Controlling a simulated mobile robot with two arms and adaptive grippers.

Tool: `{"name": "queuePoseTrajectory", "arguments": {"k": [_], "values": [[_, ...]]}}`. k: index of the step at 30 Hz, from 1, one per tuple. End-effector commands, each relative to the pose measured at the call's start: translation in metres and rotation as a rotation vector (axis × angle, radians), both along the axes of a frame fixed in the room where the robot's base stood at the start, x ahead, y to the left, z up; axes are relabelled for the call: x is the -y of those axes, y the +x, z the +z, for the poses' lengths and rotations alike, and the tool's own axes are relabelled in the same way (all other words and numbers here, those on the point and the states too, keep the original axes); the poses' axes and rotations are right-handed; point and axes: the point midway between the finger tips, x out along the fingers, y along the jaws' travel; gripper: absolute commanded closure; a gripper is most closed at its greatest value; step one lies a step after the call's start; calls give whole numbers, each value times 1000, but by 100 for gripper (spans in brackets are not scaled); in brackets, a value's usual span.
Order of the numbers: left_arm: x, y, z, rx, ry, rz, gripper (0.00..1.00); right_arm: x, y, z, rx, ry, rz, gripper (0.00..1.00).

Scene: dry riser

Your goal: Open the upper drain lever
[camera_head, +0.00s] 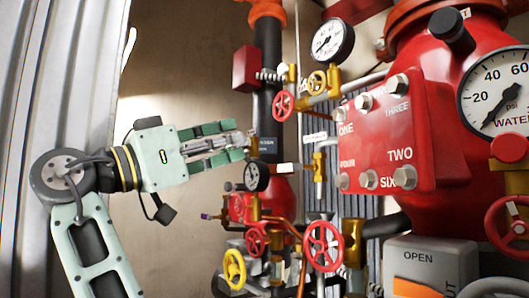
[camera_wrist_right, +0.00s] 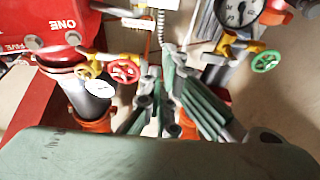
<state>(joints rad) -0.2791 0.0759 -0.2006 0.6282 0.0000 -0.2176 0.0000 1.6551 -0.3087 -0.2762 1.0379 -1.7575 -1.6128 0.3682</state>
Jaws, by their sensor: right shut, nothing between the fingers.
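My right gripper (camera_head: 247,143) reaches in from the left in the head view, its fingers pointing right toward the dark riser pipe (camera_head: 268,75). It is shut and empty. In the wrist view the fingers (camera_wrist_right: 165,95) overlap blurred pipework. I cannot tell for certain which part is the upper drain lever. A brass valve (camera_head: 319,168) stands right of the pipe, and a small purple-tipped handle (camera_head: 207,216) sticks out lower left. My left gripper is not in view.
Red handwheels (camera_head: 323,245) and a yellow handwheel (camera_head: 234,268) crowd below the gripper. A small gauge (camera_head: 257,176) sits just under the fingertips. A red riser body with a bolted plate (camera_head: 385,130) fills the right. A corrugated metal panel (camera_head: 50,100) is at left.

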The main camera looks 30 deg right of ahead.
Motion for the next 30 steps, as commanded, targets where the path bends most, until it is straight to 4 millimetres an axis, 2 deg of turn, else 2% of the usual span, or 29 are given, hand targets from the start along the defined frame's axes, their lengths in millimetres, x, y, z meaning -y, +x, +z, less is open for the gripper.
{"name": "queuePoseTrajectory", "arguments": {"k": [9,17,25,30], "values": [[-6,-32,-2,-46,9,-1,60,-1,-6,4,15,2,-4,100],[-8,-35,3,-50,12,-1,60,9,-4,8,14,4,-5,100],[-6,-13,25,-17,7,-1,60,57,-1,27,14,5,-7,100],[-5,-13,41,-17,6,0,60,93,2,40,12,4,-6,100]]}}
